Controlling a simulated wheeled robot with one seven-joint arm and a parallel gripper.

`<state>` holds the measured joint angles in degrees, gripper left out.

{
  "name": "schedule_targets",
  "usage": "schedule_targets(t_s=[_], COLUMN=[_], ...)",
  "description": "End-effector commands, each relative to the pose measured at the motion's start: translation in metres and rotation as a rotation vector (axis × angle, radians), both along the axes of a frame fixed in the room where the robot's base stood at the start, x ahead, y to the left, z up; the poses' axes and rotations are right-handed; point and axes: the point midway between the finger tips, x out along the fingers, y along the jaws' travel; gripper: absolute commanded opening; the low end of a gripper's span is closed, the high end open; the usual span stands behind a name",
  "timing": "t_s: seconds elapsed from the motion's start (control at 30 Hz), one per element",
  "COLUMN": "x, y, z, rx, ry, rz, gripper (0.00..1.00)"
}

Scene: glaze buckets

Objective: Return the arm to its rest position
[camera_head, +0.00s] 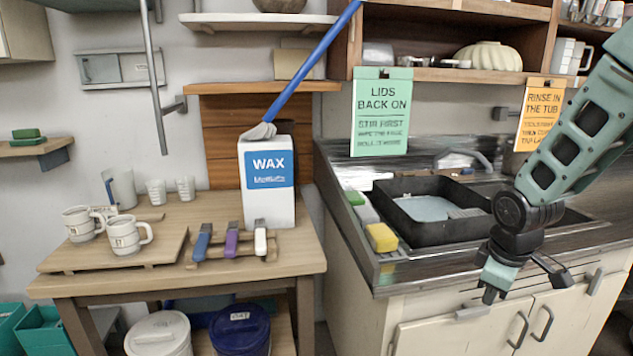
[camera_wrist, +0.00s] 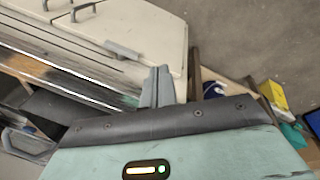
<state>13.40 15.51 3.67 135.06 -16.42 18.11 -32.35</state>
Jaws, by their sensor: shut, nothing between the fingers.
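My gripper (camera_head: 494,293) hangs at the lower right in the head view, in front of the sink cabinet and below the counter's front edge. The arm comes down to it from the upper right. The fingers are shut with nothing between them. In the wrist view the closed fingertips (camera_wrist: 157,86) show past the dark edge of my gripper body, with the cabinet front and counter edge beyond. They appear apart from the cabinet.
A wooden table (camera_head: 75,287) at left holds mugs, several colored-handled tools and a white WAX box (camera_head: 267,205). Lidded buckets (camera_head: 240,330) stand beneath it. A black tub (camera_head: 437,236) sits at the sink, beside a yellow sponge (camera_head: 381,238). Cabinet handles (camera_head: 542,322) protrude near my gripper.

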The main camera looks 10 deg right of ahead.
Motion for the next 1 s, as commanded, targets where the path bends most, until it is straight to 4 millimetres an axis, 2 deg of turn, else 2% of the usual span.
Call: schedule_targets(t_s=[0.03,0.1,0.3,0.47,0.6,0.7,0.83,1.0], x=[-0.012,-0.027,-0.072,-0.097,-0.136,-0.166,-0.195,-0.204], y=[0.018,0.038,0.084,0.156,0.212,0.240,0.259,0.264], z=[0.011,0.021,0.040,0.045,0.051,0.055,0.058,0.059], rx=[0.033,0.087,0.245,0.239,0.215,0.191,0.164,0.155], ry=[-0.021,-0.042,-0.073,0.019,0.097,0.144,0.183,0.196], rz=[-0.095,-0.245,-0.622,-0.419,-0.229,-0.107,-0.007,0.023], gripper=[0.00,0.00,0.00,0.00,0.00,0.00,0.00,0.00])
